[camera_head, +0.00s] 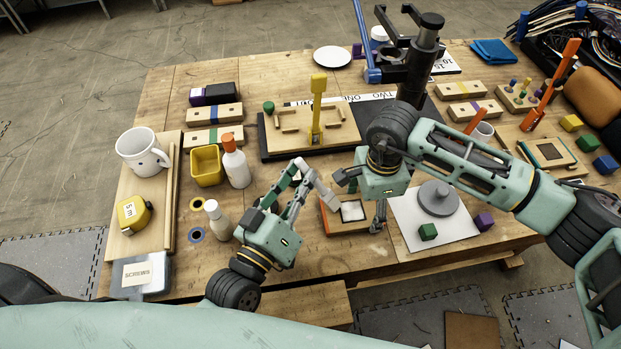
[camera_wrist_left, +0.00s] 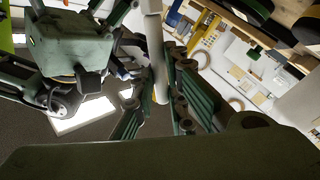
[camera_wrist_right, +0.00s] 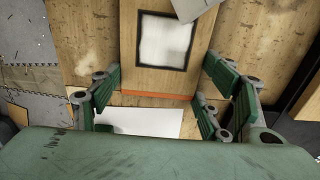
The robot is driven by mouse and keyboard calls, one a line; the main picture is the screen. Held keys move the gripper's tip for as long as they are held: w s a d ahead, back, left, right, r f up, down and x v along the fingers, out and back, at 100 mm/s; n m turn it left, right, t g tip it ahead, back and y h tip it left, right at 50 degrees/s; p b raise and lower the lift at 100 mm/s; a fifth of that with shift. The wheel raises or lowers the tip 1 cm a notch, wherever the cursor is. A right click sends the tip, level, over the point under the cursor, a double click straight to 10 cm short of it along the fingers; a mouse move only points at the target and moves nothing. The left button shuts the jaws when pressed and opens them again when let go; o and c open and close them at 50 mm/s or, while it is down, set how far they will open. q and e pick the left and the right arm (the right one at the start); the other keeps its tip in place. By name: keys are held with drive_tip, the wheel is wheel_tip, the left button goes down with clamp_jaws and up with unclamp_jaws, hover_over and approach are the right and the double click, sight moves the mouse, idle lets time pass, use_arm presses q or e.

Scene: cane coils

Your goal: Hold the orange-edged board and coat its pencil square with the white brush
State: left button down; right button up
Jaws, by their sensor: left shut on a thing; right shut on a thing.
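The orange-edged board (camera_head: 340,227) lies on the table in front of my right gripper (camera_head: 364,197). In the right wrist view my right gripper (camera_wrist_right: 160,92) has its fingers on either side of the board (camera_wrist_right: 150,80), near its orange edge. The pencil square (camera_wrist_right: 163,42) has a dark border and a mostly white inside, with slightly uneven edges. My left gripper (camera_head: 303,178) is shut on the white brush (camera_head: 327,194), whose head is tilted down at the square's left side. The brush (camera_wrist_left: 157,60) also shows between the left fingers. Whether its tip touches the board I cannot tell.
A white sheet (camera_head: 409,234) with a grey disc-shaped weight (camera_head: 438,199) and a green cube (camera_head: 428,232) lies right of the board. A white bottle (camera_head: 217,221) stands left of my left gripper. A wooden fixture (camera_head: 285,128) with a yellow lever lies behind.

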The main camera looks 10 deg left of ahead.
sight(324, 188)
use_arm(q)
wheel_tip(324, 188, up, 7)
idle(0.8)
idle(0.8)
wheel_tip(324, 188, down, 6)
drive_tip(key=w+d, duration=0.1)
drive_tip(key=d, duration=0.1)
drive_tip(key=shift+f, duration=0.15)
idle(0.3)
drive_tip(key=shift+w+f, duration=0.1)
drive_tip(key=shift+f, duration=0.3)
idle(0.6)
drive_tip(key=shift+d, duration=0.1)
drive_tip(key=shift+w+d, duration=0.35)
drive_tip(key=shift+d, duration=0.5)
